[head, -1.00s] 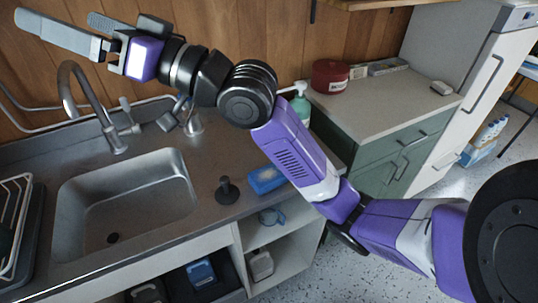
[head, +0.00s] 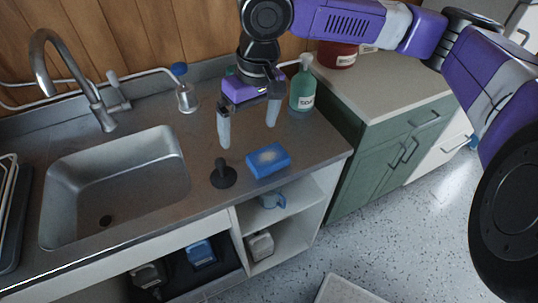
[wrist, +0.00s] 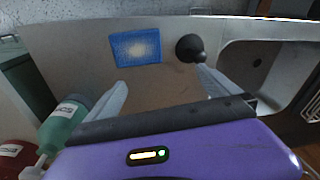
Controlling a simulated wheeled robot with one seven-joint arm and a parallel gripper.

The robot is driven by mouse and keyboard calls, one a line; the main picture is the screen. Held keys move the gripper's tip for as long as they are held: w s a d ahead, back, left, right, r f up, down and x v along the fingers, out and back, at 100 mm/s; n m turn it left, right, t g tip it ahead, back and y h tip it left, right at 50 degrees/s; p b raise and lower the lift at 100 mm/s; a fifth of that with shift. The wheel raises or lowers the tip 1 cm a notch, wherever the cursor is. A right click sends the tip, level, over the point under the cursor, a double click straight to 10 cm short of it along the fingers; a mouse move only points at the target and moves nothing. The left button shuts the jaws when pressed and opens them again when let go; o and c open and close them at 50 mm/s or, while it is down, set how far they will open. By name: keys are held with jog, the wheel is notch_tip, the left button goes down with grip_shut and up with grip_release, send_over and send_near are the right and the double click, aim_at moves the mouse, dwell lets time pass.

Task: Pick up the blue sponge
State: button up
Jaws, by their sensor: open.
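The blue sponge (head: 268,160) lies flat on the metal counter right of the sink, near the front edge, with a pale patch on top. It also shows in the wrist view (wrist: 136,47), beyond the fingertips and a little left of the middle. My gripper (head: 248,136) is open and empty, pointing down above the counter, behind the sponge and apart from it. In the wrist view its two fingers (wrist: 161,78) are spread wide with bare counter between them.
A black plunger-like stopper (head: 223,175) stands just left of the sponge. A green soap bottle (head: 302,88) stands behind and right of my gripper. The sink (head: 118,185) and tap (head: 95,95) are at left. A blue-capped bottle (head: 185,95) stands at the wall.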

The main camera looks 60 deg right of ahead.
aim_at(268, 156)
jog(key=s, duration=0.1)
jog(key=s+d+m+g, duration=0.1)
jog(key=s, duration=0.1)
jog(key=shift+f+g, duration=0.1)
jog(key=shift+g, duration=0.2)
jog(key=shift+s+d+f+m, duration=0.15)
jog(key=shift+s+m, duration=0.05)
jog(key=shift+m, duration=0.1)
jog(key=shift+s+f, duration=0.15)
jog(key=shift+f, duration=1.75)
jog(key=shift+s+f, duration=0.1)
jog(key=shift+f, duration=1.8)
jog(key=c, duration=1.2)
jog(key=shift+c, duration=0.2)
jog(key=shift+r, duration=0.1)
notch_tip(268, 156, up, 20)
jog(key=p, duration=0.1)
